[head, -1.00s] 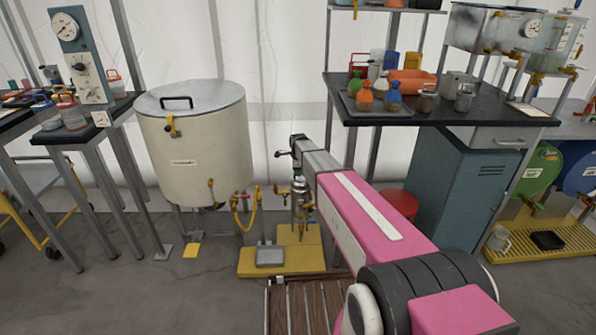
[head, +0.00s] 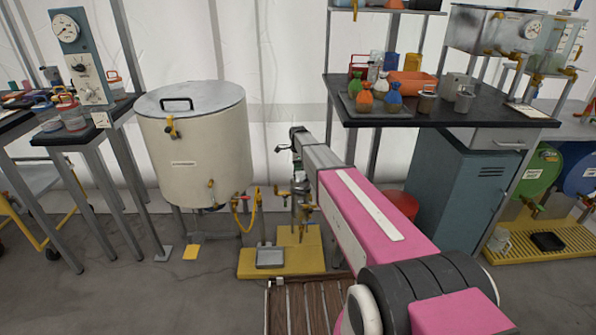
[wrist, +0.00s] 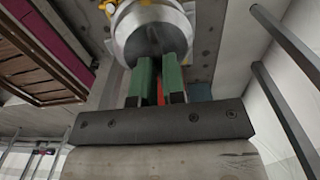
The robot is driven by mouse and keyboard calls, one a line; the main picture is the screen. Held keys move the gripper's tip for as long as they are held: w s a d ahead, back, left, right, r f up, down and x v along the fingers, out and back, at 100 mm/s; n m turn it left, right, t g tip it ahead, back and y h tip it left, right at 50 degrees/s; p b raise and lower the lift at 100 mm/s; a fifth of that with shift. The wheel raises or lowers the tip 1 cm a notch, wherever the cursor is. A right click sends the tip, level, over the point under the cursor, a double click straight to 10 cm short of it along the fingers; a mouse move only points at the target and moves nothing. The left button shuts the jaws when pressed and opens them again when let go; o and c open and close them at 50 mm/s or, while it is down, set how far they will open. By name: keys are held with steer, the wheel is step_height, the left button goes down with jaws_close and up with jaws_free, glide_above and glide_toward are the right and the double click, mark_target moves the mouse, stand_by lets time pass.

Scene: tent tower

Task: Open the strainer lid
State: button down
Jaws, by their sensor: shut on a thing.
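The strainer (head: 301,208) is a small metal fitting with yellow and red parts on the yellow base behind my arm. My arm covers part of it in the head view. In the wrist view a round silver metal piece (wrist: 152,32), which looks like the strainer lid, fills the top middle. My gripper (wrist: 158,75) has two green fingers reaching to its face, shut on a part of it. A red bit shows between the fingers. The exact part gripped is hidden, and I cannot tell how far the lid is open.
A large cream tank (head: 196,145) stands left of the strainer, with a yellow hose (head: 248,212) at its lower right. A yellow base plate (head: 300,252) and a slatted wooden platform (head: 308,300) lie below.

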steer(key=w+g, duration=0.2)
steer(key=w, duration=0.1)
steer(key=shift+r+g, duration=0.3)
steer(key=shift+r, duration=0.1)
steer(key=w+f, duration=0.2)
steer(key=w, duration=0.6)
steer(key=shift+w+d+f, duration=0.15)
steer(key=shift+d, duration=0.1)
steer(key=c, duration=1.2)
jaws_free()
steer(key=w+r, duration=0.3)
steer(key=w, duration=0.9)
steer(key=shift+d, duration=0.25)
steer(key=shift+r, duration=0.2)
